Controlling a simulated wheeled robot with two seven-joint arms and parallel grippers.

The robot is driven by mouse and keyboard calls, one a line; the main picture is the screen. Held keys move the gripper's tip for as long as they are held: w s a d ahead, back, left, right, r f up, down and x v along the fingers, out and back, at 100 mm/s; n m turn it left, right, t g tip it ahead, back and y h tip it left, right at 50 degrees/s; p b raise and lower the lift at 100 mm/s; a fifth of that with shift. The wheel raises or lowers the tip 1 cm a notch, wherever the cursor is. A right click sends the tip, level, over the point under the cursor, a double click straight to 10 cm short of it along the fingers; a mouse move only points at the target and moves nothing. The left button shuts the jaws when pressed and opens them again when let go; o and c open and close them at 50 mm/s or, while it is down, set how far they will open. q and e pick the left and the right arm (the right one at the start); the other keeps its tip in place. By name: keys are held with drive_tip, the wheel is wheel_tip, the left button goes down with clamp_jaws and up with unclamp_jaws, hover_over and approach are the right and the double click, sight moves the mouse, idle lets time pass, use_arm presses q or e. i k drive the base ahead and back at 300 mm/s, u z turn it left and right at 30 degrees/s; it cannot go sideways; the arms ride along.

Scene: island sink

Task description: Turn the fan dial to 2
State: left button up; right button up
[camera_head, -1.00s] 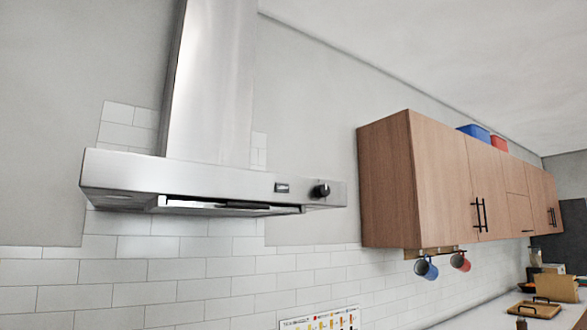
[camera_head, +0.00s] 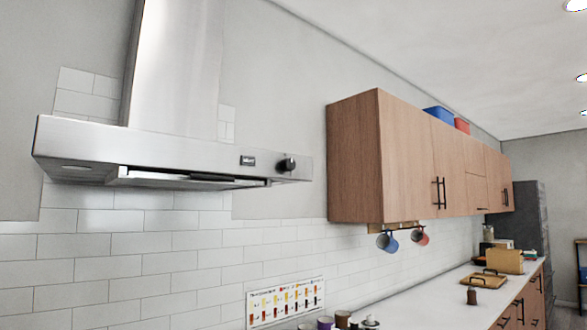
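The fan dial (camera_head: 287,164) is a round black knob near the right end of the front panel of a steel range hood (camera_head: 215,152). The dial's setting and markings are too small to read. Neither of my grippers shows in the head view.
A wooden wall cabinet (camera_head: 355,160) hangs right of the hood, with a blue mug (camera_head: 388,242) and a red mug (camera_head: 421,236) beneath it. A chart (camera_head: 284,302) is on the tiles. The counter (camera_head: 420,305) below holds cups and trays. Space before the dial looks clear.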

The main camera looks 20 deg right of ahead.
sight(287, 165)
drive_tip(key=k, duration=0.45)
drive_tip(key=z, duration=1.85)
drive_tip(key=i, duration=1.15)
drive_tip(key=u, duration=2.3)
